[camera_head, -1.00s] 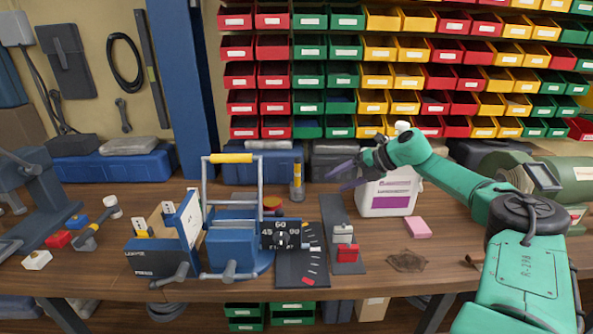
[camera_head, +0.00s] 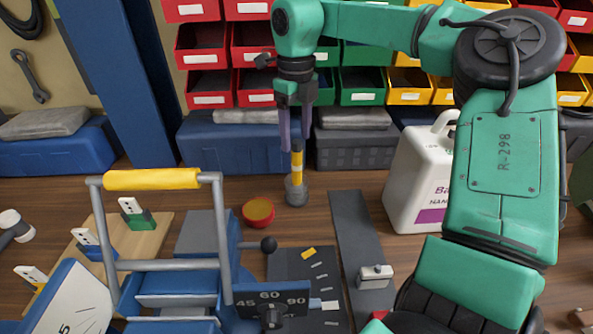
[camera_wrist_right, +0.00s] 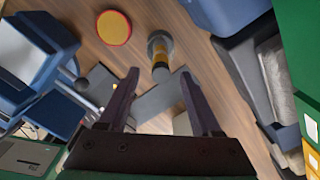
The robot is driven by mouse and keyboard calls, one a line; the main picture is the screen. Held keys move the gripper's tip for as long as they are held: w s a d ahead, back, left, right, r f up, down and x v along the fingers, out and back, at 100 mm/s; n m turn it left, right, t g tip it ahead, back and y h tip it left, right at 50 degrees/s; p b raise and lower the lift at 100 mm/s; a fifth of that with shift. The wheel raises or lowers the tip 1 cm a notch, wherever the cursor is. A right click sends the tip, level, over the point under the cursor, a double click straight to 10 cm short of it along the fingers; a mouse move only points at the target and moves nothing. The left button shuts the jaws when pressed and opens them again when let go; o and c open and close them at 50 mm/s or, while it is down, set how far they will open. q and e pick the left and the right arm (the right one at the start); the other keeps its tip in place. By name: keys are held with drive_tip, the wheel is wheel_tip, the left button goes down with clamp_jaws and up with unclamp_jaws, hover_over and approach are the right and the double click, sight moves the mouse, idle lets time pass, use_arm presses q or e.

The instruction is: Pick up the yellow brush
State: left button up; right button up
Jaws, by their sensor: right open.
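The yellow brush (camera_head: 297,173) stands upright on the wooden bench, with a yellow and dark handle and a wider grey base. My right gripper (camera_head: 294,142) points down over it, its purple-grey fingers open and apart at either side of the handle's top in the head view. In the right wrist view the brush (camera_wrist_right: 159,50) shows in the gap ahead of the open fingertips (camera_wrist_right: 160,78). I cannot tell whether the fingers touch it. My left gripper is not in view.
A red and yellow round tin (camera_head: 258,211) sits just left of the brush. A blue frame with a yellow handle (camera_head: 152,179) rises in front left. A white jug (camera_head: 410,185) stands to the right. Blue (camera_head: 235,145) and dark grey (camera_head: 355,150) boxes stand close behind.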

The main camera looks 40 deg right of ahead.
sight(297, 168)
wheel_tip(297, 168, down, 10)
drive_tip(key=shift+d+r+p, duration=0.15)
drive_tip(key=shift+p, duration=0.35)
clamp_jaws()
